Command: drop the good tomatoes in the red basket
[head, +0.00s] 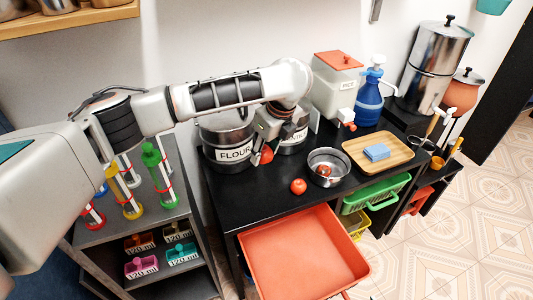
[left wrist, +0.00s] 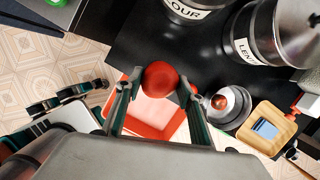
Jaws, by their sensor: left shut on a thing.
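My left gripper (head: 262,147) is shut on a red tomato (head: 266,155) above the black counter, in front of the flour canister. In the left wrist view the held tomato (left wrist: 160,78) sits between the fingertips (left wrist: 158,88), with the red basket behind it. The red basket (head: 305,258) is a wide, shallow orange-red tray at the counter's front, and its visible floor is empty. Another tomato (head: 298,186) lies on the counter near the front edge. A further tomato (head: 323,171) is in the metal bowl (head: 340,158).
The flour canister (head: 234,155) and lentil canister (head: 293,137) stand behind the gripper. A wooden tray (head: 397,147) with a blue sponge (head: 377,152), a rice dispenser (head: 336,85) and a blue dispenser (head: 369,103) are to the right. A green basket (head: 378,192) sits below the counter.

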